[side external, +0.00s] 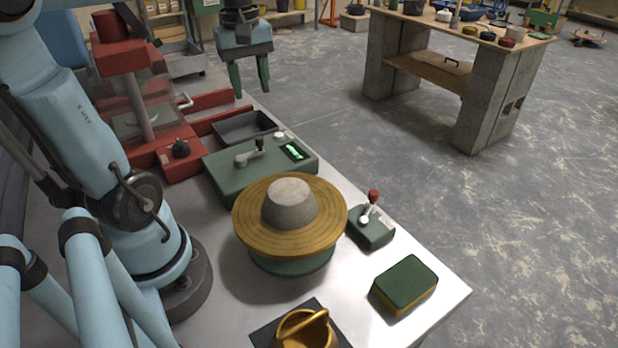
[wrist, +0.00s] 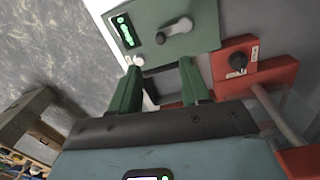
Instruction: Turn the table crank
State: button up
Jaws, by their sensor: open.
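A grey crank (side external: 250,156) with a dark upright knob sits on top of a green box (side external: 225,178) with a lit green display. In the wrist view the crank (wrist: 175,32) shows at the top, beyond the fingertips. My gripper (side external: 252,93) is open and empty, pointing down in the air above the far part of the bench, behind the green box and apart from the crank. In the wrist view its two green fingers (wrist: 161,65) stand apart, with a dark tray between and beyond them.
A round wooden turntable (side external: 255,222) bearing a grey lump stands in front of the box. A small red-knobbed lever unit (side external: 370,232), a green-yellow sponge (side external: 405,283) and a golden object (side external: 300,330) are nearer. A red machine (side external: 180,155) stands left; a dark tray (side external: 243,127) lies behind the box.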

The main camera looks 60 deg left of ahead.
aim_at(259, 138)
jog(key=shift+w+f, duration=0.2)
jog(key=shift+f, duration=5.8)
grip_shut()
